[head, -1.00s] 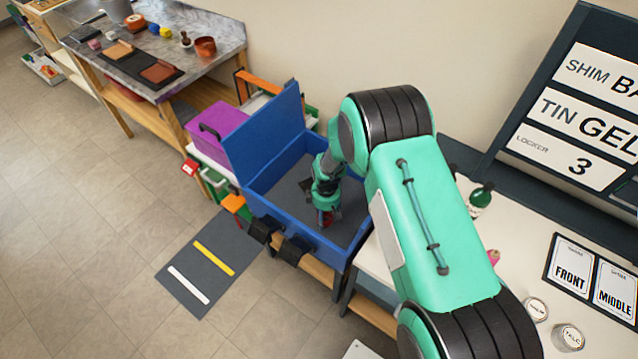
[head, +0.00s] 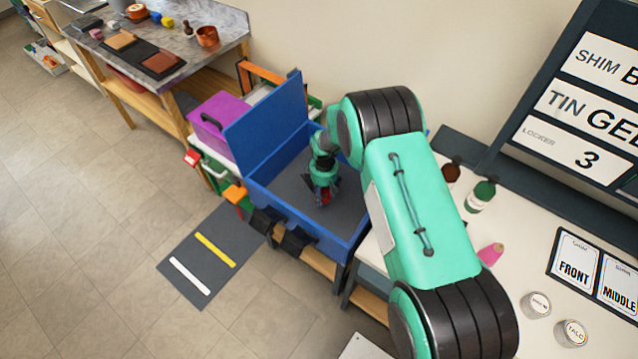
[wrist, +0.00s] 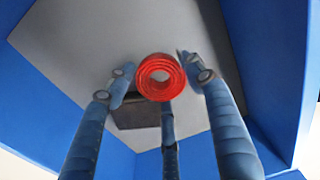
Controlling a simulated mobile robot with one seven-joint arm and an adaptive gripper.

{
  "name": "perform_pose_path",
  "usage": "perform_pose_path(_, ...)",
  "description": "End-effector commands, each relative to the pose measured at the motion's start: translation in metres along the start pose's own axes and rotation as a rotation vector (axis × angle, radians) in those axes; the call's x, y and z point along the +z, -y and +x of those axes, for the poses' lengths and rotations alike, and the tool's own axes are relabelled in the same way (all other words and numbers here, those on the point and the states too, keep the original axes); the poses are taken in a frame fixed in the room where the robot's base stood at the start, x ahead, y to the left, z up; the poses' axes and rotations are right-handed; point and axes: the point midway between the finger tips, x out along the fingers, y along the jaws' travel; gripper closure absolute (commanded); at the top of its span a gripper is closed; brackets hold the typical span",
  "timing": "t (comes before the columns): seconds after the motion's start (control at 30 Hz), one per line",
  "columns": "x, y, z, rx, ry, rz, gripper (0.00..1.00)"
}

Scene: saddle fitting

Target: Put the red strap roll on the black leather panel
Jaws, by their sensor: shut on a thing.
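The red strap roll (wrist: 160,77) is a coiled ring, held between the fingers of my gripper (head: 325,202) in the wrist view. A bit of its red shows at the fingertips in the head view. My gripper is shut on the roll, inside the open blue box (head: 300,232), over its grey floor. A dark flat rectangular piece (wrist: 138,113) lies on the floor beyond the roll in the wrist view; I cannot tell if it is the black leather panel. On the far marble-topped table, a black flat piece (head: 142,50) lies by tan and brown ones.
The box's raised lid (head: 265,120) stands at its back left, beside a purple case (head: 215,135). Box walls surround my gripper. The white table at right carries bottles (head: 481,195), tins (head: 536,305) and a pink item (head: 490,253). A dark floor mat (head: 190,285) lies in front.

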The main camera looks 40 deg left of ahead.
Motion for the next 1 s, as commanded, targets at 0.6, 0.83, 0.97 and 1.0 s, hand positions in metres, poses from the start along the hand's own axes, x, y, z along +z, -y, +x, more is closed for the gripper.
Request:
perform_pose_path(0.6,-0.049,-0.068,0.009,0.001,0.0,0.0,0.78)
perform_pose_path(0.83,-0.051,-0.071,0.007,0.0,0.0,0.0,0.78)
perform_pose_path(0.97,-0.051,-0.071,0.007,0.0,0.0,0.0,0.78)
perform_pose_path(1.0,-0.051,-0.071,0.008,0.0,0.0,0.0,0.78)
